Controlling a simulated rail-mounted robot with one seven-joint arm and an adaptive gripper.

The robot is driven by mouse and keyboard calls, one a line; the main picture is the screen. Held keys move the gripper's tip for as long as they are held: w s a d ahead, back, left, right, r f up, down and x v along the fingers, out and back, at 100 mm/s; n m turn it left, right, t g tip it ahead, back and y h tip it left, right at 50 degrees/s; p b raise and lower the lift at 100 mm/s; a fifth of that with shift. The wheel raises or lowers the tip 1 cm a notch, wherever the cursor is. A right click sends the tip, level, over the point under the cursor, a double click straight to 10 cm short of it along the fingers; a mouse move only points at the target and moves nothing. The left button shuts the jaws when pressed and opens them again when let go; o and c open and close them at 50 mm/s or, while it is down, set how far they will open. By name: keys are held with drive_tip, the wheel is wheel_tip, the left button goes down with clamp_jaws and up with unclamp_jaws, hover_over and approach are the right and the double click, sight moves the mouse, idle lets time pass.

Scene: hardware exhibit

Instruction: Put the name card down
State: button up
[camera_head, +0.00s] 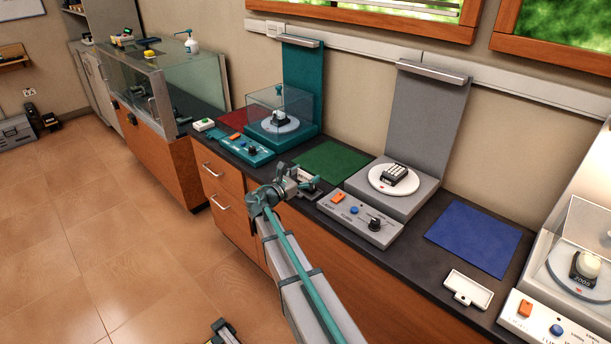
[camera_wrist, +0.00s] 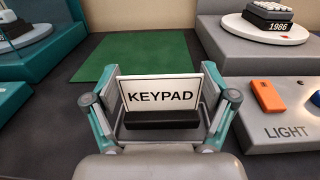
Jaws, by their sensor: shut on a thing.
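The name card (camera_wrist: 160,95) is a white plate reading "KEYPAD" on a dark base. My gripper (camera_wrist: 160,110) is shut on it, with a finger on each side, in the wrist view. The card stands upright and faces the wrist camera. The dark counter lies around it, and I cannot tell whether its base touches the counter. In the head view my gripper (camera_head: 303,183) is at the counter's front, between the teal stand and the grey stand, and the card is mostly hidden there.
A green mat (camera_head: 331,162) lies behind the card. The grey stand (camera_head: 408,196) with a keypad (camera_head: 394,178) on its disc is to the right. The teal stand (camera_head: 290,138) with a clear cover is to the left. A blue mat (camera_head: 473,238) and a white card (camera_head: 468,289) lie further right.

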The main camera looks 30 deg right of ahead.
drive_tip(key=shift+f, duration=0.25)
drive_tip(key=shift+f, duration=0.1)
drive_tip(key=shift+f, duration=0.15)
drive_tip(key=o, duration=0.9)
drive_tip(key=shift+b, duration=0.35)
